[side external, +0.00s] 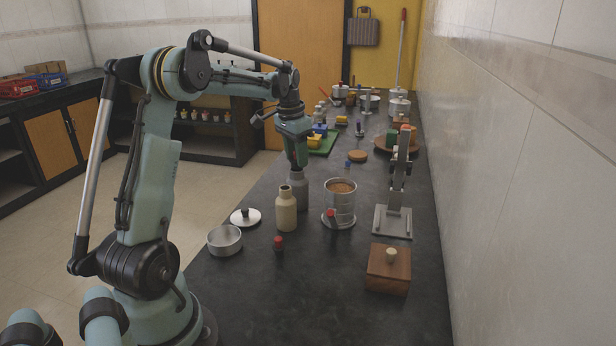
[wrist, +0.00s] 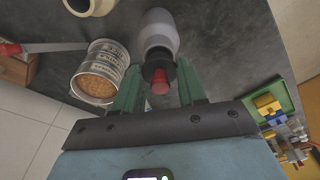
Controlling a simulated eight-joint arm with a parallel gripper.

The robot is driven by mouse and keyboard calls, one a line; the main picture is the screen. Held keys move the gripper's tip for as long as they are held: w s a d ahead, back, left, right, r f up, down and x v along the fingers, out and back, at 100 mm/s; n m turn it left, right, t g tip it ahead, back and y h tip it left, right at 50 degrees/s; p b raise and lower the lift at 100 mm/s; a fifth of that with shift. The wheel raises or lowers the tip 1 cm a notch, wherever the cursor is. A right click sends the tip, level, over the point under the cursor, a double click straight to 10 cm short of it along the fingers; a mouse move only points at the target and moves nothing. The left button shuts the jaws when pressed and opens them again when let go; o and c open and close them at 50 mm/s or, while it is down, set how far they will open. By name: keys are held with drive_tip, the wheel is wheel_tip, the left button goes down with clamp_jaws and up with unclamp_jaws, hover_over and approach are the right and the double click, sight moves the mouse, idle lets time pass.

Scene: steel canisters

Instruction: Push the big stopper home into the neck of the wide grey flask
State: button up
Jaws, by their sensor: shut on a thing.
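The wide grey flask (side external: 299,192) stands upright on the dark bench, directly below my gripper (side external: 298,168). In the wrist view the grey flask (wrist: 160,35) has its neck end toward my fingers. The big stopper (wrist: 160,84), with a dark body and red knob, lies between the two green fingers of my gripper (wrist: 160,74), which is shut on it. The stopper's dark body lines up with the flask's neck and covers the mouth. How deep it sits cannot be told.
A cream flask (side external: 286,210) stands close in front-left. A can with brown contents (side external: 341,200) stands to the right. A small red-topped stopper (side external: 278,243), steel pot (side external: 224,240), lid (side external: 245,217), wooden box (side external: 388,268) and metal stand (side external: 393,222) are nearby. Bench front is clear.

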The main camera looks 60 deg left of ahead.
drive_tip(key=shift+f, duration=0.8)
drive_tip(key=o, duration=1.1)
drive_tip(key=shift+o, duration=0.3)
drive_tip(key=shift+o, duration=1.3)
drive_tip(key=shift+r, duration=0.1)
drive_tip(key=shift+r, duration=2.95)
